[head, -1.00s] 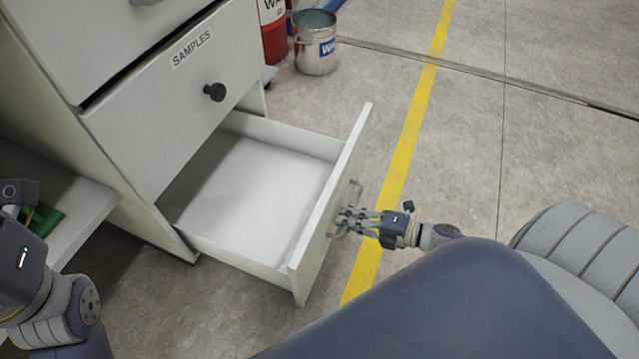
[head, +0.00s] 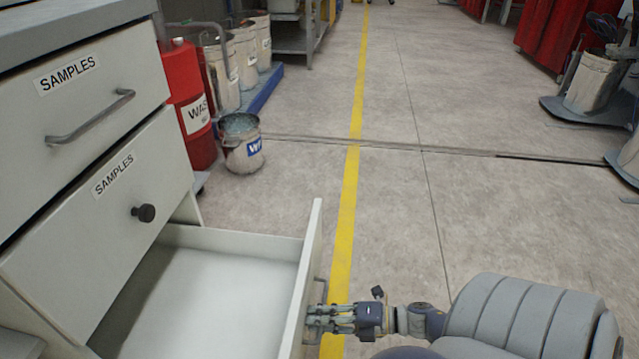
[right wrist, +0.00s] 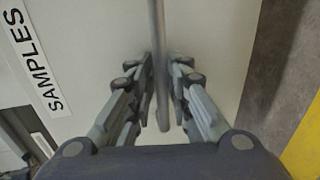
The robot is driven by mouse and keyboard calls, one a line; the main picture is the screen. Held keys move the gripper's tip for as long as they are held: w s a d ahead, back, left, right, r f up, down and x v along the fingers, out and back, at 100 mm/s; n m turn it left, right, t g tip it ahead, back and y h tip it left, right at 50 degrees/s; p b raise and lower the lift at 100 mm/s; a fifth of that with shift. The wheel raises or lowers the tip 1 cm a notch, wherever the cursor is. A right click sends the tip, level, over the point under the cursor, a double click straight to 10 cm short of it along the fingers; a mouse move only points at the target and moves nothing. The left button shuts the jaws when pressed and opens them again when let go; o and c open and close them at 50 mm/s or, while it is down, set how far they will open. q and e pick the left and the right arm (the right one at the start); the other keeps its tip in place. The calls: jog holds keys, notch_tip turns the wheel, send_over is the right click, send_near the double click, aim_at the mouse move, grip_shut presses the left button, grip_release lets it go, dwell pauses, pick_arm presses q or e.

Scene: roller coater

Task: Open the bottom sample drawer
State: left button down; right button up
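The bottom sample drawer (head: 210,285) is pulled out of the white cabinet, and its inside is bare where I can see it. Its front panel (head: 304,270) faces right and carries a metal bar handle. My right gripper (head: 318,318) is at this handle, outside the front panel. In the right wrist view the handle bar (right wrist: 159,50) runs between the two fingers (right wrist: 161,90), which are closed in on both its sides. A SAMPLES label (right wrist: 37,58) shows to the left there. The drawer's near end is cut off in the head view. My left gripper is out of view.
Above are two shut drawers labelled SAMPLES, one with a round black knob (head: 144,213), one with a bar handle (head: 90,118). A metal bucket (head: 241,150) and a red drum (head: 188,105) stand behind the cabinet.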

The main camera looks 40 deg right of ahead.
jog(key=shift+s+d, duration=0.2)
jog(key=shift+s, duration=0.1)
jog(key=v, duration=1.1)
jog(key=shift+s+d, duration=0.15)
